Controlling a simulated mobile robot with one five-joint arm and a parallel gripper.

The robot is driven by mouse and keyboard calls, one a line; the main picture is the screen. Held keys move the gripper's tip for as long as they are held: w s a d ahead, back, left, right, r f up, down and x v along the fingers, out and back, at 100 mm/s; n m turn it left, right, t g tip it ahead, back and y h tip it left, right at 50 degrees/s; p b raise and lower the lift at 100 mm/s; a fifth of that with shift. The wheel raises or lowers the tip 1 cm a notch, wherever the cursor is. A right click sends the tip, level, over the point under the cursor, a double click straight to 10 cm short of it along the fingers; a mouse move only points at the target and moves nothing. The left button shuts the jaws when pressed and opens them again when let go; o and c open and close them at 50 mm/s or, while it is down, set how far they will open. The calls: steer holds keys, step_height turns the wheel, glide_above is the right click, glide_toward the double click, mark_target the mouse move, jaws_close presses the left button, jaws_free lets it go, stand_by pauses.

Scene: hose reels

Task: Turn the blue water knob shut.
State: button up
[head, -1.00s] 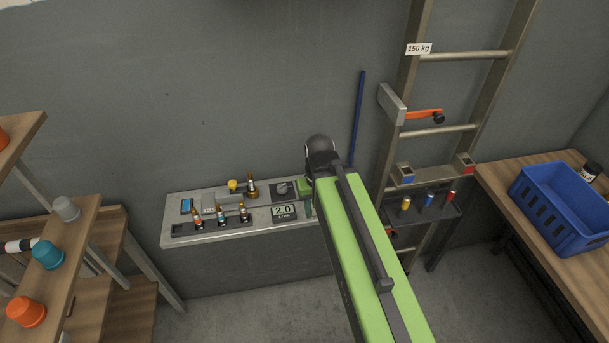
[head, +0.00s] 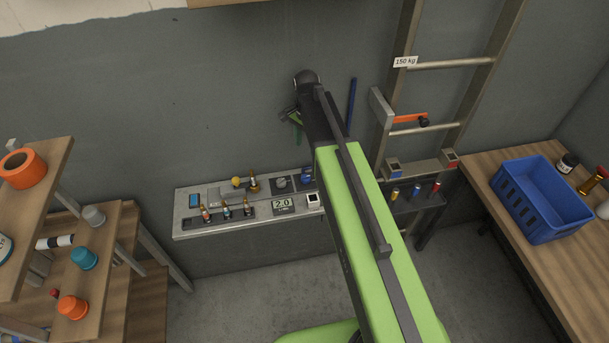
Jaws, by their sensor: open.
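A small blue part (head: 307,173), which looks like the blue water knob, sits at the right end of the grey wall shelf (head: 250,229). My arm partly covers it, so its turn position cannot be read. My gripper (head: 291,116) has green fingers and is small in the head view. It is open and appears empty, in front of the wall above the shelf and apart from the blue part.
A ladder (head: 440,130) stands to the right. A blue crate (head: 540,205) sits on a wooden bench. Wooden shelving (head: 105,235) fills the left.

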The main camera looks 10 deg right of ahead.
mark_target(306, 176)
step_height(306, 176, down, 17)
steer(key=b, duration=1.5)
steer(key=shift+r+b, duration=0.15)
steer(key=shift+b, duration=0.2)
steer(key=shift+r, duration=0.1)
steer(key=shift+c, duration=0.4)
jaws_close()
steer(key=shift+a, duration=0.15)
